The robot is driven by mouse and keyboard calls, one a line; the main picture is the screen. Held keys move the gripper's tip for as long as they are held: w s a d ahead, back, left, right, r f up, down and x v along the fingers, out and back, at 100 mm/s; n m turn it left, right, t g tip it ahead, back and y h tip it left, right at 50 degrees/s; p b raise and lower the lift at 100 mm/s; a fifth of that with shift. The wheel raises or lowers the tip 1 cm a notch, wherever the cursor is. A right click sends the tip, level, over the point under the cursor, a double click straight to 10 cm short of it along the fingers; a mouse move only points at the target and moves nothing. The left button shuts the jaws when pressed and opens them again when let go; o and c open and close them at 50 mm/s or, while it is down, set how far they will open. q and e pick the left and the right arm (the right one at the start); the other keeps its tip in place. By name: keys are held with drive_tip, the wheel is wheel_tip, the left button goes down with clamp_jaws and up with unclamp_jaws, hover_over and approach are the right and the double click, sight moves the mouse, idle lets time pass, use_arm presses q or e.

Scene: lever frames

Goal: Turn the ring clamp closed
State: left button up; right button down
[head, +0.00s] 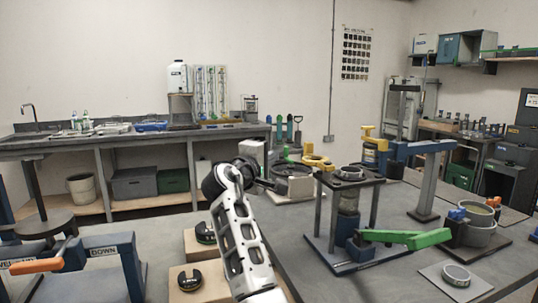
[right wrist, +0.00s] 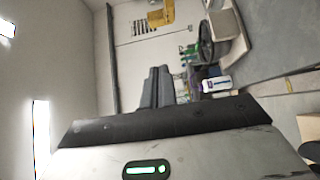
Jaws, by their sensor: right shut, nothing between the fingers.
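A round dark ring fixture (head: 293,171) stands on a pale base near the far edge of the bench, with a yellow part and a green lever beside it. It looks like the ring clamp, but I cannot tell for sure how its ring stands. In the right wrist view a dark ring (right wrist: 206,44) shows edge-on beyond the fingers. My right gripper (head: 270,185) is just left of the fixture in the head view, partly hidden by its own wrist. In the right wrist view its grey fingers (right wrist: 158,86) are together and empty. My left gripper is not in view.
A four-post stand (head: 348,183) with a green-handled lever (head: 410,238) stands right of my arm. Blue lever frames with an orange handle (head: 38,262) are at left. Round black parts (head: 190,281) lie on blocks near my forearm.

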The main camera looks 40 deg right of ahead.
drive_tip(key=w+d+p, duration=0.2)
drive_tip(key=d, duration=0.8)
drive_tip(key=shift+d, duration=0.3)
drive_tip(key=shift+s+d, duration=0.1)
